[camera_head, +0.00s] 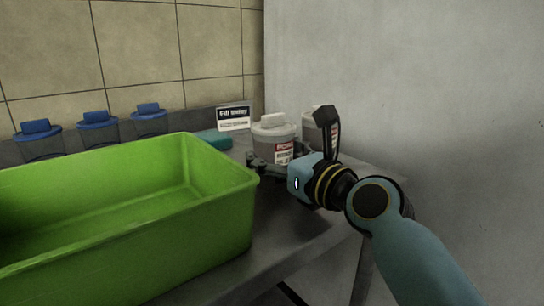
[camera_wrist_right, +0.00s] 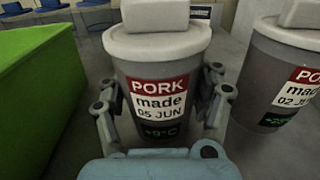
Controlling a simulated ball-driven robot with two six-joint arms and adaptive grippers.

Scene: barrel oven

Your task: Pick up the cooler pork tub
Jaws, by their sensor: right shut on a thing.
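Two grey pork tubs with white lids and red-and-white labels stand side by side. The left tub (camera_head: 274,133) is between my right gripper's fingers. In the right wrist view this tub (camera_wrist_right: 158,60) reads "PORK made 05 JUN" and "+9°C". My right gripper (camera_wrist_right: 163,105) is shut on it, with a finger on each side. The other tub (camera_wrist_right: 283,70) stands to its right, and reads "made 02 JUN"; its temperature figure is partly cut off. In the head view this tub (camera_head: 309,128) is partly behind my right arm. My left gripper is not in view.
A large green bin (camera_head: 218,222) fills the left front, close beside my right gripper. Several blue-lidded containers (camera_head: 97,120) line the back. A small sign (camera_head: 234,118) stands behind the tubs. A grey wall (camera_head: 430,90) is at the right.

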